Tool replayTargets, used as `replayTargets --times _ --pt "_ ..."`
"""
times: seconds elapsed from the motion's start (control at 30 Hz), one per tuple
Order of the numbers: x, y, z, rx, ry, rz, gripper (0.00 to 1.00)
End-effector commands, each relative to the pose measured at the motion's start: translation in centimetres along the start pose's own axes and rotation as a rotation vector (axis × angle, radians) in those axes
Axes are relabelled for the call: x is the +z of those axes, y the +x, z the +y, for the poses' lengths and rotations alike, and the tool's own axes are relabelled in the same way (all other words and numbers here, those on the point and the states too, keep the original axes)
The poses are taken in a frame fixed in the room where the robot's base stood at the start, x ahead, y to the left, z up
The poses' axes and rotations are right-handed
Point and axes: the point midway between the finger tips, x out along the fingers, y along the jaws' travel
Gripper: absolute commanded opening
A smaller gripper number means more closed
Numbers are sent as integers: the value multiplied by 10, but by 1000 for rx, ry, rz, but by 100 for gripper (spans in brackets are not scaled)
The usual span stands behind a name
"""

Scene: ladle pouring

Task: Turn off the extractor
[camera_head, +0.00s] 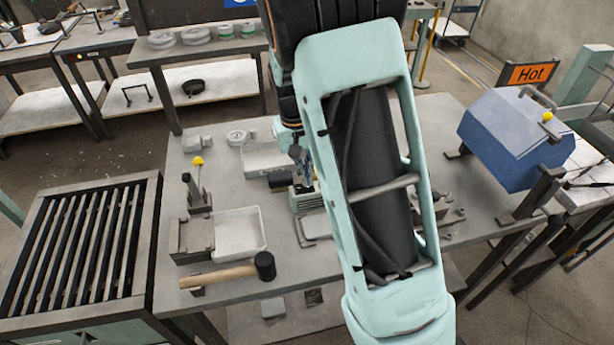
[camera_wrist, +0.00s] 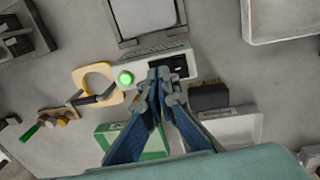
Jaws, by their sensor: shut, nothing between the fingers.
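A pale box-shaped unit (camera_wrist: 150,66), which looks like the extractor, sits on the grey table. It has a round green lit button (camera_wrist: 125,79) and a black switch panel (camera_wrist: 181,66). In the head view the pale box (camera_head: 306,201) is partly hidden by my arm. My gripper (camera_wrist: 163,76) is shut and empty. Its tips overlap the box's front between the green light and the black panel. I cannot tell whether they touch it. In the head view my gripper (camera_head: 300,162) is small and partly hidden.
A mallet (camera_head: 220,275), a white tray (camera_head: 239,235) and a yellow-knobbed lever (camera_head: 198,162) are on the table's left. A blue furnace-like box (camera_head: 510,140) stands right, by a "Hot" sign (camera_head: 530,74).

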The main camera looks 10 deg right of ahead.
Motion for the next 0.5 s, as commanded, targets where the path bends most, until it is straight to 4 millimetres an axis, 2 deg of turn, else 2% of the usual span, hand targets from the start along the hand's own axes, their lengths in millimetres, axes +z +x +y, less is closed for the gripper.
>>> replayTargets --times 0.17,0.5 --pt "0 10 0 0 1 0 0" --pt "0 11 0 -1 1 1 0"
